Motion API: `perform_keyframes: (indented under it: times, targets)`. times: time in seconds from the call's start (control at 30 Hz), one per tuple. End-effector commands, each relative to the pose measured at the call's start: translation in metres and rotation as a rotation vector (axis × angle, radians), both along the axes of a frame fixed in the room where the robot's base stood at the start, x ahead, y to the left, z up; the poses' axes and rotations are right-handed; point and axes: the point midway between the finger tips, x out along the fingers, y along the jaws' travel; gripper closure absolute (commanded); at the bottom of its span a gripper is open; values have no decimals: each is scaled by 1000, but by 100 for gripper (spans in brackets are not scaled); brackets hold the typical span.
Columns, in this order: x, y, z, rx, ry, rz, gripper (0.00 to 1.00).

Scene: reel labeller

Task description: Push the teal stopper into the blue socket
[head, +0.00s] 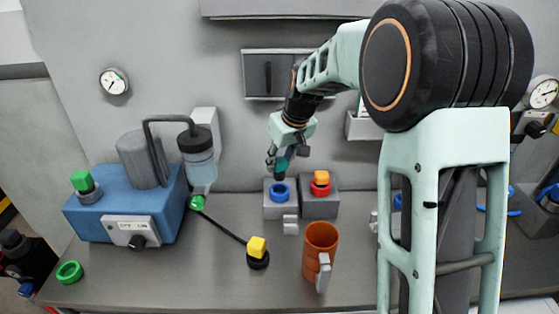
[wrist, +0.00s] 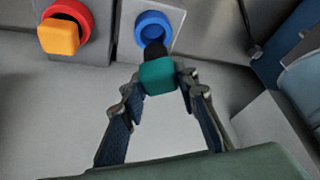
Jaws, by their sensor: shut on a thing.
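The teal stopper (wrist: 158,76) has a black plug end and sits between the fingertips of my gripper (wrist: 157,88), which is shut on it. In the head view my gripper (head: 286,160) points down, with the teal stopper (head: 281,164) just above the blue socket (head: 280,192). In the wrist view the black end reaches the near edge of the blue socket (wrist: 153,30). I cannot tell whether it touches. The socket's opening shows and looks empty. The socket is a blue ring on a grey block.
Right of it in the head view, an orange stopper (head: 321,177) sits in a red socket (head: 320,189) on a neighbouring block. An orange mug (head: 320,240), a yellow-topped plug (head: 257,248) and a green ring (head: 69,272) are on the bench. A blue machine (head: 125,210) stands left.

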Motion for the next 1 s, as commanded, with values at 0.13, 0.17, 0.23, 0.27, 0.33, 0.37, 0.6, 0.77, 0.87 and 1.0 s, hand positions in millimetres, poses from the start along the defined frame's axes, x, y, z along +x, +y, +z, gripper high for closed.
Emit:
perform_keyframes:
  times: [0.13,0.17,0.23,0.27,0.33,0.37,0.6,0.77,0.87,1.0]
  targets:
    - [0,0,-8,-1,1,0,99]
    - [0,0,-9,-1,1,0,99]
    - [0,0,-12,-1,1,0,99]
    - [0,0,-13,-1,1,0,99]
    - [0,0,-16,-1,1,0,99]
    - [0,0,-18,-1,1,0,99]
    - [0,0,-27,-1,1,0,99]
    - [0,0,-34,-1,1,0,99]
    - [0,0,-38,-1,1,0,99]
    - [0,0,-43,0,0,0,99]
